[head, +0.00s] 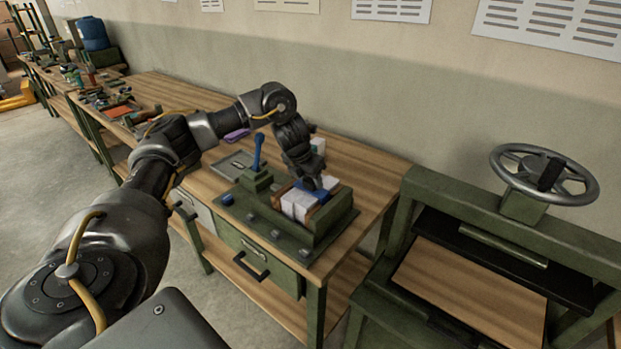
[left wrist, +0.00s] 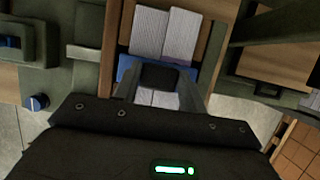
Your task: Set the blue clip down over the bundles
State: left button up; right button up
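The white paper bundles (head: 299,203) stand upright in a green fixture (head: 325,221) on the wooden bench; they also show in the left wrist view (left wrist: 165,35). My left gripper (head: 313,182) is over the far side of the bundles. In the left wrist view, its fingers (left wrist: 158,85) close on a dark block on the blue clip (left wrist: 128,67). The clip lies across the view over the bundles, with white pages on both sides of it. I cannot tell whether it touches them. My right gripper is not in view.
A blue-handled lever (head: 257,152) rises from the fixture's left side, and a blue knob (head: 227,199) sits at its left front. A green press with a handwheel (head: 543,175) stands to the right. Bare bench top (head: 366,171) lies behind the fixture.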

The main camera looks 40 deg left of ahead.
pick_arm(q)
jog(key=o, duration=0.5)
jog(key=p+v, duration=0.2)
jog(key=v, duration=0.9)
jog(key=shift+p, duration=0.35)
jog(key=shift+f, duration=0.1)
